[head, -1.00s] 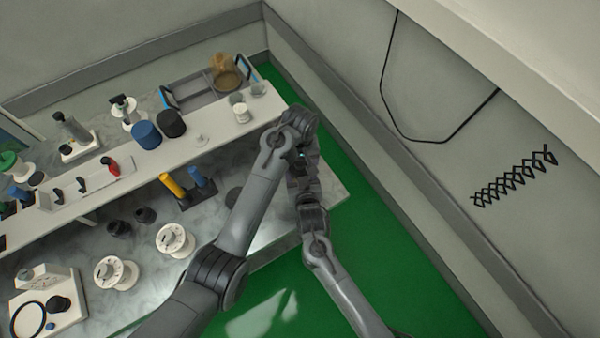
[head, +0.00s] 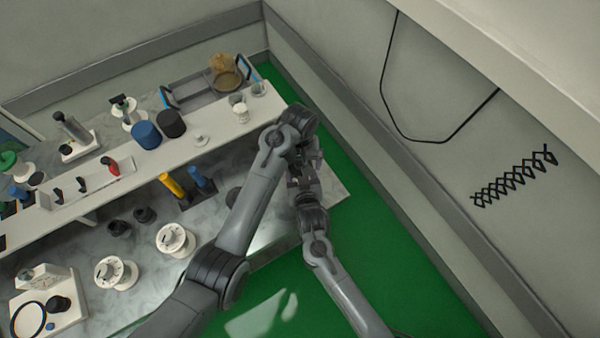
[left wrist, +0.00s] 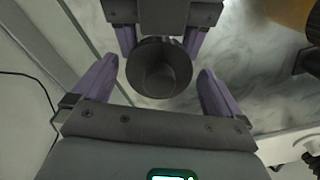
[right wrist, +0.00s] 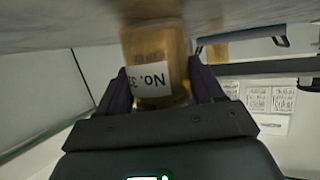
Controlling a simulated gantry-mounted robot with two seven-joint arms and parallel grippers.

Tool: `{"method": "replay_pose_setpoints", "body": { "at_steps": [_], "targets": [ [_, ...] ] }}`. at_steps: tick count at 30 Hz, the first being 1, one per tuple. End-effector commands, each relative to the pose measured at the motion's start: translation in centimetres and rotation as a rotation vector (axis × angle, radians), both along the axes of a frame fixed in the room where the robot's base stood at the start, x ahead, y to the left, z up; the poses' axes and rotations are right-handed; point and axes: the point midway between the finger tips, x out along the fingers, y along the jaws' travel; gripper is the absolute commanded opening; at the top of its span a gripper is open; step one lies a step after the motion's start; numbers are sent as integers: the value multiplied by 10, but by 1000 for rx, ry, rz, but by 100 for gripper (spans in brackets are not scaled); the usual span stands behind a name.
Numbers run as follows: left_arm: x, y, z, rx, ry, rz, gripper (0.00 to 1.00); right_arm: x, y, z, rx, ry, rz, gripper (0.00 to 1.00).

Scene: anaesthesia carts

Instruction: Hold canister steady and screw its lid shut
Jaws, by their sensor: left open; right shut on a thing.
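An amber canister (right wrist: 150,42) with a white label reading "No. 3" shows in the right wrist view. My right gripper (right wrist: 158,75) is shut on it, one finger on each side. In the left wrist view a dark round lid (left wrist: 158,78) is seen end-on between the right gripper's fingers (left wrist: 158,40). My left gripper (left wrist: 158,88) is open, its purple fingers either side of the lid with gaps. Whether the lid is seated cannot be told. In the head view both grippers meet near the bench's right end (head: 303,170); the canister and lid are hidden there by my arms.
Yellow and blue cylinders (head: 173,186) and white spools (head: 175,240) stand on the marbled bench (head: 205,215). Green floor (head: 370,240) lies open to the right.

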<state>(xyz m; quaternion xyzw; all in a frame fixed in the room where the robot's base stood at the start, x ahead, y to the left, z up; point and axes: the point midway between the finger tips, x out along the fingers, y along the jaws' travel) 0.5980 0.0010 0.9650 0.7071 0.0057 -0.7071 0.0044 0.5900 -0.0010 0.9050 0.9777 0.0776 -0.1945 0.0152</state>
Motion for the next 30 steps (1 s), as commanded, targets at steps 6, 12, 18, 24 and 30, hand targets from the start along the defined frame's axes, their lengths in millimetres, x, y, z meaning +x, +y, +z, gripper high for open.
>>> {"method": "replay_pose_setpoints", "body": {
  "at_steps": [6, 12, 18, 24, 30],
  "targets": [
    [1, -1, 27, -3, -5, 0, 100, 0, 0, 0, -1, 1, -1, 0],
    [1, -1, 63, -3, -4, 0, 100, 0, 0, 0, -1, 1, -1, 0],
    [0, 0, 95, -2, -3, 0, 100, 0, 0, 0, -1, 1, -1, 0],
    [0, 0, 113, -1, -2, -1, 100, 0, 0, 0, -1, 1, -1, 0],
    [0, 0, 118, -1, -1, -1, 100, 0, 0, 0, -1, 1, -1, 0]
  ]
}}
